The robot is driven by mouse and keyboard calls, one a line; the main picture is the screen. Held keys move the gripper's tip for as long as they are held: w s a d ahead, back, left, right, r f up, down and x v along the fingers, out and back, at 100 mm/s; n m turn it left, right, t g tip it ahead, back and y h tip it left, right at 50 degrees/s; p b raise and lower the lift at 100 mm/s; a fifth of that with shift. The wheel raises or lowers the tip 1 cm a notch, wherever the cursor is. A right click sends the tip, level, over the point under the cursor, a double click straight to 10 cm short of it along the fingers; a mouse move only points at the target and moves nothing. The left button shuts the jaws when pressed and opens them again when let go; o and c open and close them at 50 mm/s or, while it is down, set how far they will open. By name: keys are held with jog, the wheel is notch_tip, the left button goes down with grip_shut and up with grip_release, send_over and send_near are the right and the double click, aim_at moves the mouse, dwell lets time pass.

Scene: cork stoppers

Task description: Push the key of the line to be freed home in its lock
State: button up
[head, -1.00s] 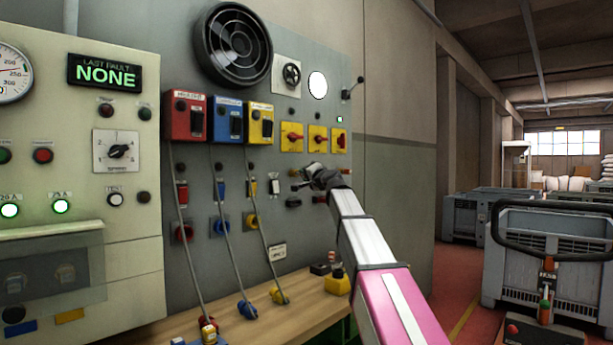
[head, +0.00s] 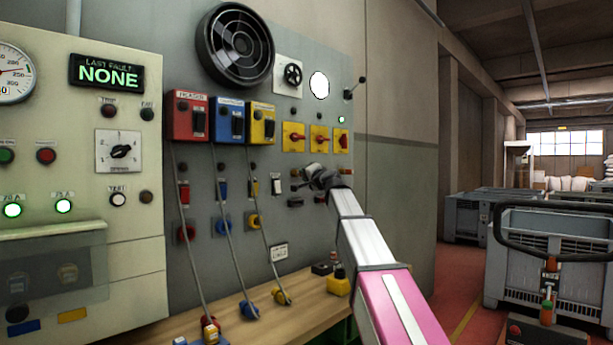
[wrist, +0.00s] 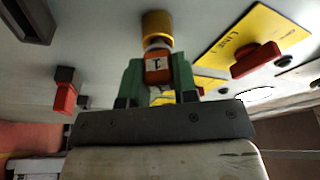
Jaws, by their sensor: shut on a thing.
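In the wrist view, the green fingers of my gripper (wrist: 159,82) are shut on an orange-red key (wrist: 158,69) marked 1. The key's far end meets a round brass lock (wrist: 157,25) on the grey panel; how deep it sits cannot be told. In the head view, my gripper (head: 309,175) is at the panel below three yellow switch plates (head: 318,127) with red handles. The key is too small to make out there. The wrist view also shows a yellow plate labelled LINE (wrist: 228,42) with a red handle (wrist: 257,60), right of the lock.
Red, blue and yellow boxes (head: 228,105) with hanging cables are left of my gripper. A wooden bench (head: 262,312) runs below, holding plugs and a yellow block (head: 339,284). In the wrist view, a red part (wrist: 64,97) projects from the panel at left.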

jog(key=shift+w+a, duration=0.2)
jog(key=shift+a, duration=0.05)
jog(key=o, duration=1)
jog(key=shift+s+d, duration=0.1)
jog(key=v, duration=1)
jog(key=shift+s, duration=0.3)
jog(key=shift+d, duration=0.1)
